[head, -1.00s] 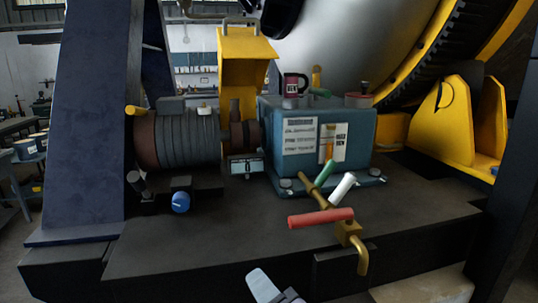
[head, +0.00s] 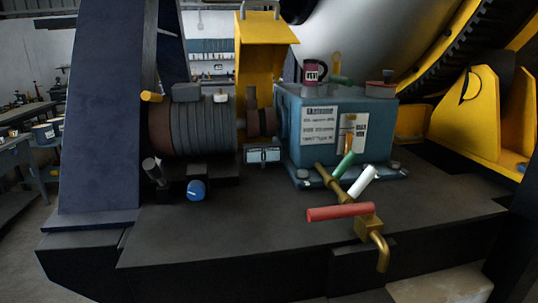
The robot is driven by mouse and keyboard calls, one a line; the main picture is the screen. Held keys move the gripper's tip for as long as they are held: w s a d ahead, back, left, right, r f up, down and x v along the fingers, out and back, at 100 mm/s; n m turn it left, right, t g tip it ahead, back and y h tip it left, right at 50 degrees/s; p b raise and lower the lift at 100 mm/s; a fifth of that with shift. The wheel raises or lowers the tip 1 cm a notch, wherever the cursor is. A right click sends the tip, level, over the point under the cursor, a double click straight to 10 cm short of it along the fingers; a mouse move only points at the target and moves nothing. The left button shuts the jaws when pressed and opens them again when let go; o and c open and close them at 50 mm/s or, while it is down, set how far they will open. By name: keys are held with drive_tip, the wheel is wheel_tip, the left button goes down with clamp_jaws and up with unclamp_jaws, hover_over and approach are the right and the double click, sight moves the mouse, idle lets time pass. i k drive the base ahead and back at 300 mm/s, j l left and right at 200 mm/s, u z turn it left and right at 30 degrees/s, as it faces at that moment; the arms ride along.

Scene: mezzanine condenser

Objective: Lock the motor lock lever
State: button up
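The motor (head: 200,128), a grey ribbed cylinder with a brown left end, sits on the dark platform left of the blue gearbox (head: 325,135). A short yellow handle (head: 151,96) stands at its upper left. A dark lever with a pale round end (head: 152,167) leans beside its lower left. A blue knob (head: 196,190) is on the front below it. No label shows which of these is the motor lock lever. My gripper is not in the head view.
Handles in red (head: 340,212), white (head: 363,181) and green (head: 343,166) sit on a brass pipe in front of the gearbox. A dark blue beam (head: 105,115) rises left of the motor. The platform's front centre (head: 230,230) is clear.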

sight(150, 167)
drive_tip(key=u, duration=1.25)
